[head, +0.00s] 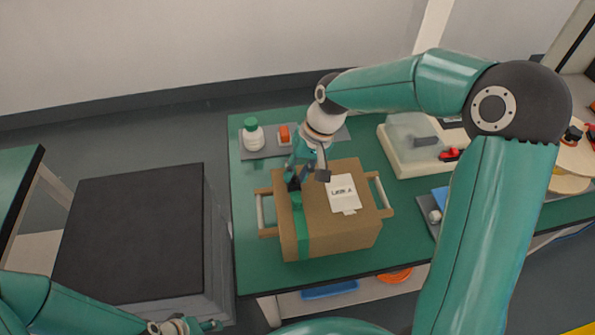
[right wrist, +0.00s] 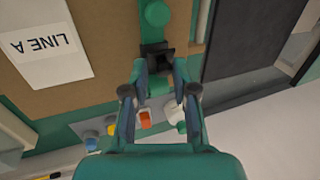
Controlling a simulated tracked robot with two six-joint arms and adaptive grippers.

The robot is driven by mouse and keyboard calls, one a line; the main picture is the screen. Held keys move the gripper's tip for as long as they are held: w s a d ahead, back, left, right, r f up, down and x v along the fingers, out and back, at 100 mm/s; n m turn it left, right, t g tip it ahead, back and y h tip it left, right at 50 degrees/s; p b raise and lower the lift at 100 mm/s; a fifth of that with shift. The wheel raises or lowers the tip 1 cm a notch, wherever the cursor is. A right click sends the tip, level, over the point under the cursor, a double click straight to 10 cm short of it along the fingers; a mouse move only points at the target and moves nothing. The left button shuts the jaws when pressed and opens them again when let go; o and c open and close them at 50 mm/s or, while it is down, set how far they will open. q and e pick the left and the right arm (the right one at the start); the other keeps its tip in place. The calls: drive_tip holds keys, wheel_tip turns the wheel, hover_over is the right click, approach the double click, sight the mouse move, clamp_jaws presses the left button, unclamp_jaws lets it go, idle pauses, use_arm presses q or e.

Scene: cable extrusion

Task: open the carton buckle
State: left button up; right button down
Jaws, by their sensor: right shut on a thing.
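A brown carton (head: 340,230) stands on the green table, with a green strap (head: 302,235) running over its left part. A black buckle (right wrist: 157,55) sits on the strap, on the carton's top. My right gripper (head: 294,182) reaches down to the far end of the strap. In the right wrist view its fingertips (right wrist: 160,84) are on either side of the buckle's near end, shut on it; the exact contact is partly hidden. A round green knob (right wrist: 157,13) is on the strap beside the buckle. My left gripper (head: 190,326) is at the bottom left, away from the carton.
A white label (head: 343,194) lies on the carton top. A white bottle with a green cap (head: 252,134) and an orange item (head: 284,134) stand behind the carton. A dark block (head: 130,235) stands left of the table.

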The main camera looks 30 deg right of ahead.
drive_tip(key=shift+w+d+r+p, duration=0.1)
drive_tip(key=shift+d+r+p, duration=0.1)
drive_tip(key=shift+p, duration=0.4)
drive_tip(key=g+p, duration=0.1)
drive_tip(key=p, duration=0.1)
drive_tip(key=w+g+y+p, duration=0.1)
drive_tip(key=p, duration=0.1)
drive_tip(key=g+p, duration=0.2)
drive_tip(key=shift+w+d+r+m, duration=0.1)
drive_tip(key=shift+w+d+m, duration=0.15)
drive_tip(key=shift+d+m, duration=0.1)
drive_tip(key=shift+w+d+f+g+y+p, duration=0.1)
drive_tip(key=shift+w+f+g+y+p, duration=0.15)
drive_tip(key=shift+g+y+p, duration=0.2)
drive_tip(key=shift+w+d+g+y, duration=0.1)
drive_tip(key=shift+w+g+y, duration=0.15)
drive_tip(key=shift+g, duration=0.5)
drive_tip(key=c, duration=1.1)
unclamp_jaws()
drive_tip(key=shift+w+r, duration=0.1)
